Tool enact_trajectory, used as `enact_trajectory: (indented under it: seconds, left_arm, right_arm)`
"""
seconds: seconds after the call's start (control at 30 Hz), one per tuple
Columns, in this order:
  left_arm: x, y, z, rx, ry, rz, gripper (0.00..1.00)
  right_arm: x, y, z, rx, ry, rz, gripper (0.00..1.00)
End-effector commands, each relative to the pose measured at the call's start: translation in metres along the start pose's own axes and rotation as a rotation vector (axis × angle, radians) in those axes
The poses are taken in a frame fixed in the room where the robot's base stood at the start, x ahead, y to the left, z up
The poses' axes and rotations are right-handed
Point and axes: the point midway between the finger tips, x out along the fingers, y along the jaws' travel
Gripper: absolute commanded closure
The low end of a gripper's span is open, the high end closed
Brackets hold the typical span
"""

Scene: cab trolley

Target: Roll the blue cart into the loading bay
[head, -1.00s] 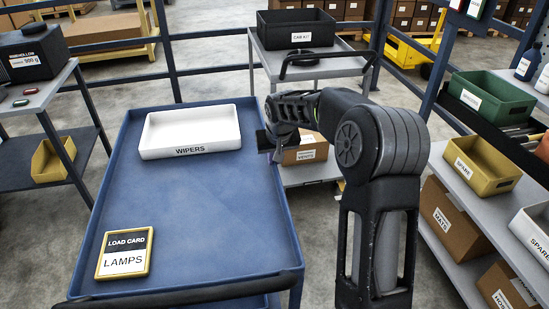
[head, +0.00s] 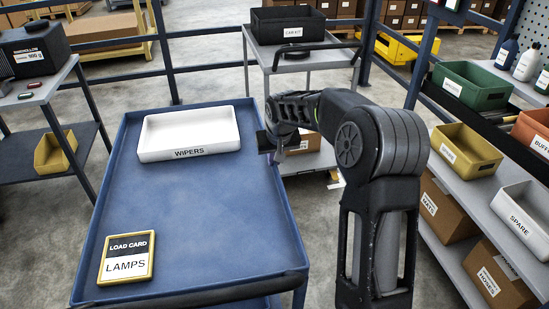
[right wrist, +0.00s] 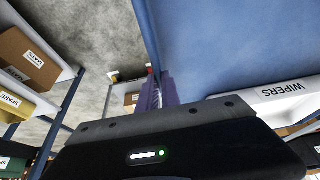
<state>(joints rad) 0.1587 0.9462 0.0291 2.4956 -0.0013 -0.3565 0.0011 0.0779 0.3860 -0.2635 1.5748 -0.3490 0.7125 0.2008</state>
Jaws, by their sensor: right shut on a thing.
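The blue cart (head: 185,215) stands in front of me, its flat top filling the left and middle of the head view. A white WIPERS tray (head: 190,133) sits toward its far end. A yellow-framed load card reading LAMPS (head: 127,258) lies near its front left corner. A black handle bar (head: 200,293) crosses the near end. My right gripper (head: 270,148) is shut on the cart's right rim. In the right wrist view the cart's blue edge (right wrist: 150,40) runs up to the fingers, whose tips are partly hidden. My left gripper is out of view. I cannot pick out the loading bay.
A grey trolley (head: 335,57) with a black CAB KIT bin (head: 293,27) stands beyond the cart's far right corner. A grey table (head: 45,95) stands close on the left, and shelves with bins (head: 466,150) line the right. Blue railings (head: 215,67) run behind the cart.

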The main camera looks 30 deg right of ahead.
Motion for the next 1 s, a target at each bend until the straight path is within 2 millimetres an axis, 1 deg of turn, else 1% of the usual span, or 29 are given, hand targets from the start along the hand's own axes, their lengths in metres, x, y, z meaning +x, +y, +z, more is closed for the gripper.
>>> enact_trajectory:
  seconds: [0.23, 0.27, 0.3, 0.57, 0.83, 0.93, 1.0]
  left_arm:
    - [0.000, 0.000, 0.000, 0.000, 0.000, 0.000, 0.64]
    - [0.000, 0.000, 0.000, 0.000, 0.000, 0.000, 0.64]
    - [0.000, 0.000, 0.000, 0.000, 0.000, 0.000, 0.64]
    - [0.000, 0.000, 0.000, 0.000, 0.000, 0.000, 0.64]
    - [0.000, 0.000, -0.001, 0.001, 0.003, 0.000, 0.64]
    - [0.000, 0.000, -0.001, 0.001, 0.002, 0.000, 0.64]
    - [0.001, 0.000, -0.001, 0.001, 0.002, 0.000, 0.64]
  right_arm:
    - [-0.001, -0.001, -0.002, -0.001, 0.006, -0.001, 1.00]
    - [-0.001, -0.001, -0.002, -0.001, 0.006, -0.001, 0.91]
    - [-0.001, 0.000, -0.002, -0.001, 0.006, -0.001, 0.88]
    - [-0.001, 0.000, -0.002, 0.000, 0.005, -0.001, 0.67]
    - [-0.001, 0.000, -0.002, 0.000, 0.005, -0.001, 0.67]
    - [-0.007, 0.000, -0.002, 0.000, 0.006, -0.001, 0.67]
    - [-0.014, 0.000, -0.002, 0.000, 0.007, -0.001, 0.67]
